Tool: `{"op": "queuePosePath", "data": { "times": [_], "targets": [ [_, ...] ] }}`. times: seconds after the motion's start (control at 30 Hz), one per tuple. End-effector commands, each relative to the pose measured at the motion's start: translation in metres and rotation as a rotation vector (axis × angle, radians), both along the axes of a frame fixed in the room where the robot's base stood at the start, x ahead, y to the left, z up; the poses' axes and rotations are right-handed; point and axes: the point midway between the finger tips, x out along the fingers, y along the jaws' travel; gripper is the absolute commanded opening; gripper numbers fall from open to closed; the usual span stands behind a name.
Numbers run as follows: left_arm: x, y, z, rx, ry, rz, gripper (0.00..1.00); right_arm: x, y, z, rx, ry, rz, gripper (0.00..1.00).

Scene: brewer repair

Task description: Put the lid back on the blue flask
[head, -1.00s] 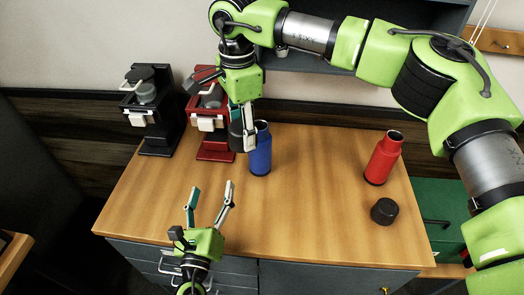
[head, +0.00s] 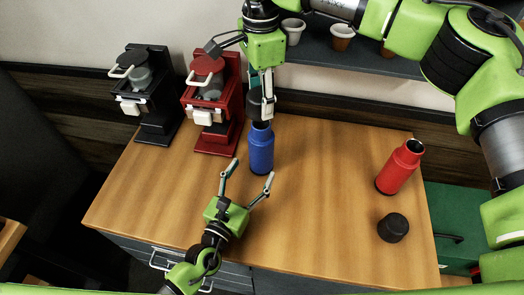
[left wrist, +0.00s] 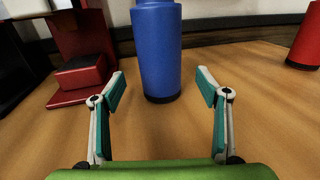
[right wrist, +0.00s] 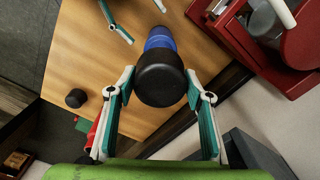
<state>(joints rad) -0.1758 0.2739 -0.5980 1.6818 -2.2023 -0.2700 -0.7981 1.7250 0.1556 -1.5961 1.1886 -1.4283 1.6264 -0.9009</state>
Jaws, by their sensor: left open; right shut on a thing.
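The blue flask (head: 261,152) stands upright on the wooden table; it also shows in the left wrist view (left wrist: 158,50) and partly in the right wrist view (right wrist: 159,38). My right gripper (head: 262,98) is shut on a black lid (right wrist: 161,79) and holds it above the flask's mouth. In the right wrist view the lid hides the flask's top; whether they touch, I cannot tell. My left gripper (head: 251,171) is open and empty, low in front of the flask, its fingers pointing at it. In the left wrist view (left wrist: 160,90) the flask stands beyond the fingertips, roughly centred between them.
A red flask (head: 400,167) stands uncapped at the right, with another black lid (head: 393,227) on the table near it. A red brewer (head: 212,105) and a black brewer (head: 146,95) stand left of the blue flask. The table's middle right is clear.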

Motion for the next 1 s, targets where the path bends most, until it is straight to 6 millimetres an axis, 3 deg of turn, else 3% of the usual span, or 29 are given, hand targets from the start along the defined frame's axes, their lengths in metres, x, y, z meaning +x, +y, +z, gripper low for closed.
{"op": "queuePosePath", "data": {
  "times": [0.17, 0.6, 1.0],
  "targets": [
    [0.006, -0.002, 0.0, -0.002, -0.001, 0.001, 0.68, 0.0, 0.0, 0.0, 0.0, 0.0, -0.001, 0.26],
    [0.061, -0.026, 0.001, -0.002, -0.001, 0.002, 0.68, 0.0, 0.0, 0.0, 0.0, 0.0, -0.001, 0.26],
    [0.069, -0.031, 0.0, -0.002, 0.0, 0.001, 0.68, 0.0, 0.0, 0.0, 0.0, 0.0, -0.001, 0.26]
  ]
}}
